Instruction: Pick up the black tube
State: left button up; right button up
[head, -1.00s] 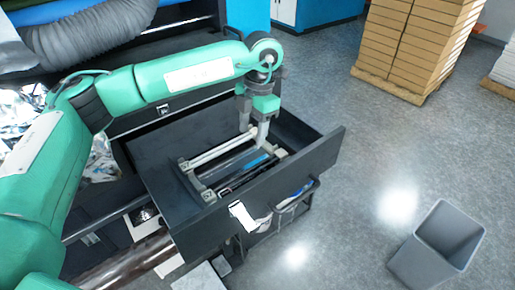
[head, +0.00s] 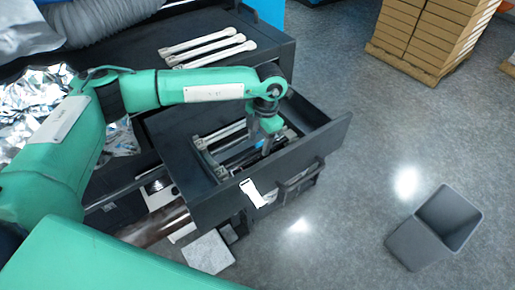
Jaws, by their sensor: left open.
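The black tube (head: 238,166) lies in the open dark drawer (head: 212,208), in a rack beside paler bars. It is the dark bar close to the drawer's front panel, and part of it is hidden behind my gripper. My left gripper (head: 259,147) points down over the right part of the rack, with its fingers apart. I cannot tell whether its fingertips are beside the tube or still above it. My right gripper is not in view.
Several white bars (head: 208,47) lie on the dark cabinet top behind the drawer. A white tag (head: 254,192) hangs on the drawer front. A grey bin (head: 434,228) stands on the floor at right; stacked boxes (head: 428,38) are at the back right. The floor between is clear.

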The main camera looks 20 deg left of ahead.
aim_at(258, 151)
pick_arm(q)
jog(key=shift+s+f+p, duration=0.2)
jog(key=shift+f+p, duration=0.65)
jog(key=shift+f, duration=0.4)
jog(key=shift+a+f, duration=0.1)
jog(key=shift+f, duration=0.25)
jog(key=shift+c, duration=0.2)
jog(key=c, duration=1)
jog(key=shift+c, duration=0.3)
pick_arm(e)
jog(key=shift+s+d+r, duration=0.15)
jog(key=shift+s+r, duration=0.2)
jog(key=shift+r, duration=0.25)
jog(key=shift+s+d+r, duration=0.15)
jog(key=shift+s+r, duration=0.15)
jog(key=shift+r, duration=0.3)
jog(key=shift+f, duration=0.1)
